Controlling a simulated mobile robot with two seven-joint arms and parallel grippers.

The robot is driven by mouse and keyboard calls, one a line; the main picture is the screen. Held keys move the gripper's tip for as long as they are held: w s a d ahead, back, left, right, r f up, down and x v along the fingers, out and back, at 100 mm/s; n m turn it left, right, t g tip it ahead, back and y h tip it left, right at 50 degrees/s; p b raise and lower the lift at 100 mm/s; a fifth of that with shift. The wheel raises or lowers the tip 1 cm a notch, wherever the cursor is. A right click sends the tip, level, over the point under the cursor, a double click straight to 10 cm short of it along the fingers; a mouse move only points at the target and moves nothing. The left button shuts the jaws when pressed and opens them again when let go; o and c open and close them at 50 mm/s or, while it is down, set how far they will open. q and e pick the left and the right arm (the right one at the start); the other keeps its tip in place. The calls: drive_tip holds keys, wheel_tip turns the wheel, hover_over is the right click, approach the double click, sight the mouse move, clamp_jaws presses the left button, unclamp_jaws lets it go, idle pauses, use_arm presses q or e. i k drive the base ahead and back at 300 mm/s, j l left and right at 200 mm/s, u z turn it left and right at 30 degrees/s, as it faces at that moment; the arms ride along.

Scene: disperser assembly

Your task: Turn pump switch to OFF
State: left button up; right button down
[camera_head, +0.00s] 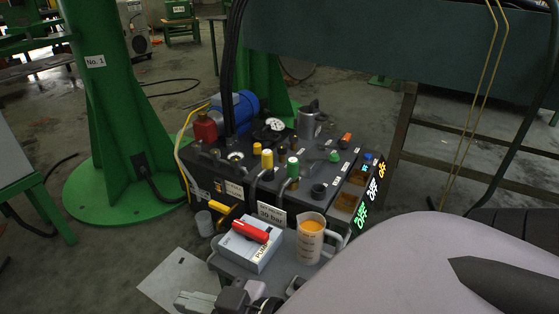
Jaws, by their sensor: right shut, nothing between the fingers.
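The pump switch box (247,247) is a light grey box with part of a "PUMP" label on its side. It sits on the near grey shelf of the machine. Its red switch handle (250,231) lies across the top at a slant, running from upper left to lower right. My right gripper (193,301) is at the bottom edge, partly cut off, in front of and below the switch box. It is shut and empty, apart from the red handle. My left gripper is not in view.
A measuring cup (310,238) with orange liquid stands right of the box. A "30 bar" sign (271,214) stands behind it. The machine top (318,170) carries valves and a gauge. A paper sheet (177,281) lies at left.

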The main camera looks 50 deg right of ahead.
sight(250, 233)
drive_tip(key=j+z, duration=0.1)
drive_tip(key=z, duration=0.3)
drive_tip(key=i+j+z, duration=0.1)
drive_tip(key=z, duration=0.3)
drive_tip(key=j+z, duration=0.15)
drive_tip(key=z, duration=0.2)
drive_tip(key=i+j+z, duration=0.15)
drive_tip(key=z, duration=0.3)
drive_tip(key=j+z, duration=0.45)
drive_tip(key=i+j+z, duration=0.15)
drive_tip(key=i, duration=0.2)
